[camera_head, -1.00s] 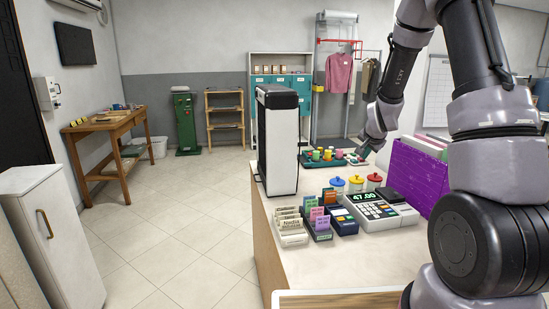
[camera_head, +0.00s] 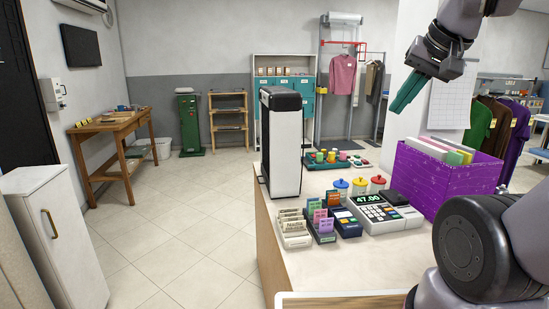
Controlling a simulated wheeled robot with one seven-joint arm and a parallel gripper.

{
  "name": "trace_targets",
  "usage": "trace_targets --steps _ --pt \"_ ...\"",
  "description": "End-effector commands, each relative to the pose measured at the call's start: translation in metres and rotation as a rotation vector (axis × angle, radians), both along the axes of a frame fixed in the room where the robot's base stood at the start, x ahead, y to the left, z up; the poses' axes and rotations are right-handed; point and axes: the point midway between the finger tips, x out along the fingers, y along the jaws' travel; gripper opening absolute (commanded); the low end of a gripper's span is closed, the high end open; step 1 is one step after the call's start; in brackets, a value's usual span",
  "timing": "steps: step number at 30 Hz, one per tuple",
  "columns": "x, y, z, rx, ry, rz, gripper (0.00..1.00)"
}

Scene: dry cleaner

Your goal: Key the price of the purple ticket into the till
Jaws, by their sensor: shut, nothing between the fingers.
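The till (camera_head: 388,217) stands on the counter, with its keypad facing me and its display (camera_head: 367,199) reading 47.00. A ticket that looks purple (camera_head: 320,215) stands among coloured tickets in a small dark holder (camera_head: 325,238) left of the till; its writing is too small to read. My gripper (camera_head: 398,103) is high above the counter, over and behind the till. Its green fingers look shut, with nothing held, and point down to the left. It is well apart from the till and the tickets.
A purple box of folders (camera_head: 445,185) stands right of the till. Three lidded jars (camera_head: 360,187) stand behind it. A tall black-and-white unit (camera_head: 284,150) is at the counter's left edge. A card tray (camera_head: 294,238) sits left of the ticket holder. The front counter (camera_head: 345,275) is clear.

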Motion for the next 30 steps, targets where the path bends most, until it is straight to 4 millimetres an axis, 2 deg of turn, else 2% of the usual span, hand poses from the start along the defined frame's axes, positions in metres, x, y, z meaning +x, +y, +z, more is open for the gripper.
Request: trace_targets --steps 4,30 --pt "-0.0117 0.0021 0.0001 -0.002 0.002 0.015 0.0" --pt "-0.011 0.002 0.0004 -0.001 0.002 0.015 0.0"
